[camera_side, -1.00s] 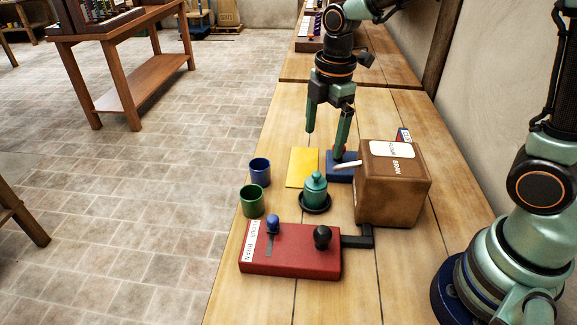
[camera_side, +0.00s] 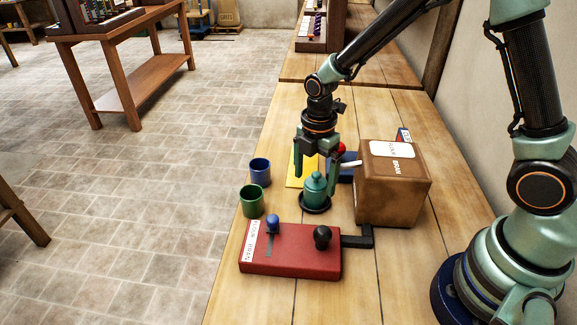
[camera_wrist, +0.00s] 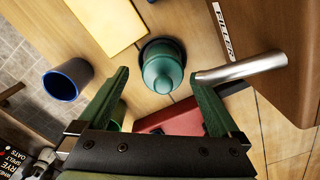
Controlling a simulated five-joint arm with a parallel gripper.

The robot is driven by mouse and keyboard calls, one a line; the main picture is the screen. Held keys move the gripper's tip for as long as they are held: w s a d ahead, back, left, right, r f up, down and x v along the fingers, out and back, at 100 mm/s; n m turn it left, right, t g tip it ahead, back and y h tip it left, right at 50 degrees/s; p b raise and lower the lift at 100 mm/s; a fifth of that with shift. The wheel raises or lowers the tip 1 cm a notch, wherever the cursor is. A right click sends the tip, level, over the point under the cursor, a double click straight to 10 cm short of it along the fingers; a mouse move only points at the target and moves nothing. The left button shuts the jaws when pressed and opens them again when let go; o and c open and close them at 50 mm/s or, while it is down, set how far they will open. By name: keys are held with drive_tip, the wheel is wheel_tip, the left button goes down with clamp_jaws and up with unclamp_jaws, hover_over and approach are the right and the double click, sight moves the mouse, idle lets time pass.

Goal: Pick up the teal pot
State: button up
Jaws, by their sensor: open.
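The teal pot (camera_side: 315,190) has a knobbed lid and stands upright on a dark saucer (camera_side: 316,208) on the wooden table. In the wrist view the teal pot (camera_wrist: 162,72) lies ahead of and between my fingers. My gripper (camera_side: 315,181) is open, with one finger on each side of the pot in the side view. In the wrist view my gripper (camera_wrist: 160,82) holds nothing. I cannot tell whether a finger touches the pot.
A brown box (camera_side: 392,185) with a metal spout stands close on the right. A blue cup (camera_side: 260,172) and a green cup (camera_side: 252,202) stand left. A red box with levers (camera_side: 290,255) lies in front. A yellow sheet (camera_side: 294,178) and a blue block with a red ball (camera_side: 340,149) are behind.

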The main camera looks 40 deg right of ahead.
drive_tip(key=shift+s+f, duration=0.15)
drive_tip(key=shift+f, duration=1.75)
drive_tip(key=shift+r, duration=0.1)
clamp_jaws()
